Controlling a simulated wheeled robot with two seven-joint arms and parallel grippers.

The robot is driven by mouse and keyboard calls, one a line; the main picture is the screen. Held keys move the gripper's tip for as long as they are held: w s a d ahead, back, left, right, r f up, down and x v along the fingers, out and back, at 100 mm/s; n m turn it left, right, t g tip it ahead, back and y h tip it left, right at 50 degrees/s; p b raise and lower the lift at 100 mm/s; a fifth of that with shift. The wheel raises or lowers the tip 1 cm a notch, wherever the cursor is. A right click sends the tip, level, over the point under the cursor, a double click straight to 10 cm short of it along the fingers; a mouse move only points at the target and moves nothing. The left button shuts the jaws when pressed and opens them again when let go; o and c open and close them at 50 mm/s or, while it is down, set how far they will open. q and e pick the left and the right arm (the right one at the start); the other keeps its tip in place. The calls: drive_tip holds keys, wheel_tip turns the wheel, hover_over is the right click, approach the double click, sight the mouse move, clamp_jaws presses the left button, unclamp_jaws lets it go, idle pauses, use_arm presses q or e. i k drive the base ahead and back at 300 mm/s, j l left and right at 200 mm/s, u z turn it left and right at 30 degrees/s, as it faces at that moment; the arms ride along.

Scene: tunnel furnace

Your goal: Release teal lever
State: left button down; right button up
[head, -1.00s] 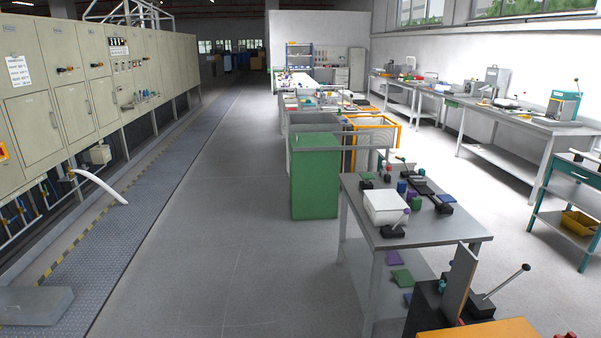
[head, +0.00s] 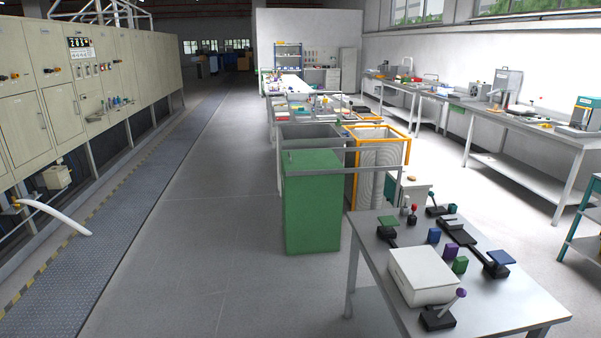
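Several small levers stand on the grey metal table at the lower right (head: 520,318). At its far end, a lever with a small teal-looking knob (head: 432,195) tilts left on a dark base; it is too small to be sure of its colour. Next to it are a red-knobbed lever (head: 414,209) and a pale-knobbed one (head: 405,202). A purple-knobbed lever (head: 460,293) tilts right on a black base at the front. Neither of my grippers is in view.
A white box (head: 424,274), coloured blocks and flat paddles share the table. A green bin (head: 312,205) and an orange-framed cart (head: 379,160) stand behind it. Control cabinets (head: 22,125) line the left. The grey floor between is clear.

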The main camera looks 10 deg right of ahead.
sight(431, 193)
drive_tip(key=i+j+z, duration=0.1)
drive_tip(key=i+z, duration=0.25)
drive_tip(key=i, duration=0.2)
drive_tip(key=i+j+z, duration=0.4)
drive_tip(key=i, duration=0.15)
drive_tip(key=i+j+z, duration=0.35)
drive_tip(key=i, duration=0.15)
drive_tip(key=i+j+z, duration=0.5)
drive_tip(key=z, duration=0.2)
drive_tip(key=i+j+z, duration=0.1)
drive_tip(key=j+z, duration=0.3)
drive_tip(key=i+j+z, duration=0.1)
drive_tip(key=j+z, duration=0.25)
drive_tip(key=j, duration=0.15)
drive_tip(key=j+z, duration=0.55)
drive_tip(key=j, duration=0.65)
